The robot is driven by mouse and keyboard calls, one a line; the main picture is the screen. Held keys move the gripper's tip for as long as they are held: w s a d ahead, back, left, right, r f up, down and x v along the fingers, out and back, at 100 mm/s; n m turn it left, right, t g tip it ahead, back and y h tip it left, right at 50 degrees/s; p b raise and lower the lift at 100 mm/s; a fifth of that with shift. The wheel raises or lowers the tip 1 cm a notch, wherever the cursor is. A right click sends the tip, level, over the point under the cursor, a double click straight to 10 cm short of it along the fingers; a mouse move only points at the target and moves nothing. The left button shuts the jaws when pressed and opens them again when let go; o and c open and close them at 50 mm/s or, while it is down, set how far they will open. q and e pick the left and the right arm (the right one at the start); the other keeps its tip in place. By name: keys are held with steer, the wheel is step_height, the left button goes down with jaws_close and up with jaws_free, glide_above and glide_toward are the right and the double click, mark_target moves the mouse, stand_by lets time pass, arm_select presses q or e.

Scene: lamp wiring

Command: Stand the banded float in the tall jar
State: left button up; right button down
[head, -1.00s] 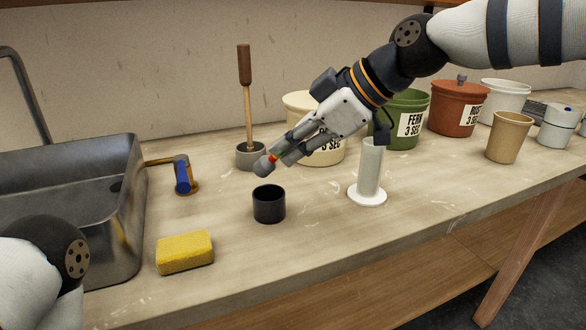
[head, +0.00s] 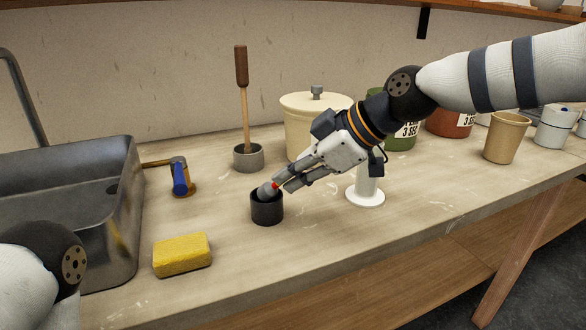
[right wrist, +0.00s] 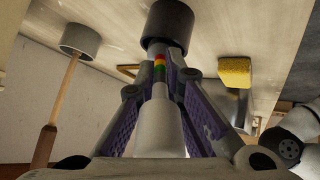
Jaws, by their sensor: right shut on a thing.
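The banded float (head: 266,192) has a grey end and red, yellow and green bands, clearest in the right wrist view (right wrist: 159,67). My right gripper (head: 281,183) is shut on it and holds it tilted. Its grey end is at the mouth of a short black cup (head: 267,210), seemingly just inside the rim; contact cannot be told. The tall jar (head: 367,186), a pale upright cylinder on a round white base, stands to the right, its upper part hidden behind my right gripper. My left gripper is out of view.
A yellow sponge (head: 182,255) lies front left, beside the sink (head: 60,200). A blue-ended tool (head: 180,178) and a grey pot with a wooden-handled stick (head: 248,158) stand behind. A lidded cream crock (head: 298,130) and several pots line the back. The front counter is clear.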

steer(key=c, duration=1.7)
jaws_free()
